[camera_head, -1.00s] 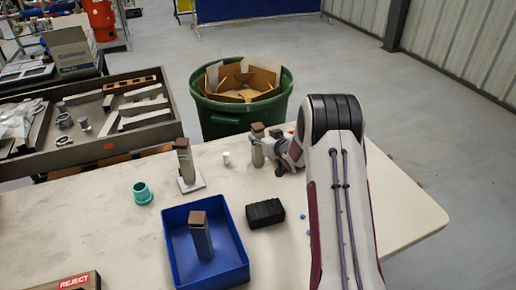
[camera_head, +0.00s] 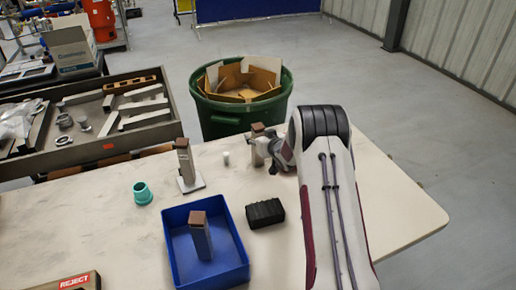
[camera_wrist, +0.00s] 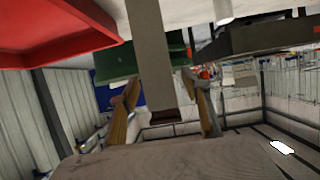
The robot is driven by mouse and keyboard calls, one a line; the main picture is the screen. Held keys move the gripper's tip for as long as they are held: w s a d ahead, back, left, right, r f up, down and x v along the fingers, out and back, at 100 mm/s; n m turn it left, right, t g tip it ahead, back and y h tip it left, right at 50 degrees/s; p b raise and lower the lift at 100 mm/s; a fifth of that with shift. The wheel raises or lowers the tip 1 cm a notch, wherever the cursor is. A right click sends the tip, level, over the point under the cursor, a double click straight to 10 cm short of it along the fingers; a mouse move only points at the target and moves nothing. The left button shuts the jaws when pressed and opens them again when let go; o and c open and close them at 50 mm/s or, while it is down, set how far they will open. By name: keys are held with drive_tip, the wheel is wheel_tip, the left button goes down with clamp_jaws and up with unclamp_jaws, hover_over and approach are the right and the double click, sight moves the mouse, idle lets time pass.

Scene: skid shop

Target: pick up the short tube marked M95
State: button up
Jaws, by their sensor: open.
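Three upright grey tubes with brown tops show in the head view. One tube (camera_head: 257,132) stands at the table's far edge, right beside my gripper (camera_head: 262,150). A second tube (camera_head: 184,158) stands on a small white plate, and a third (camera_head: 200,236) stands in the blue bin (camera_head: 237,264). No M95 marking can be read on any of them. In the wrist view, my gripper (camera_wrist: 160,78) is open, with a grey tube (camera_wrist: 149,45) between its fingers. I cannot tell whether either finger touches it. My arm hides part of the table's right side.
A black ribbed block (camera_head: 264,213), a teal cup (camera_head: 142,193) and a small white cylinder (camera_head: 226,158) stand nearby. A green barrel (camera_head: 240,115) stands beyond the far edge. A REJECT-labelled box (camera_head: 85,281) is at front left. A red tray (camera_wrist: 50,35) shows in the wrist view.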

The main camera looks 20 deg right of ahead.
clamp_jaws()
drive_tip(key=shift+r, duration=0.15)
drive_tip(key=shift+r, duration=4.9)
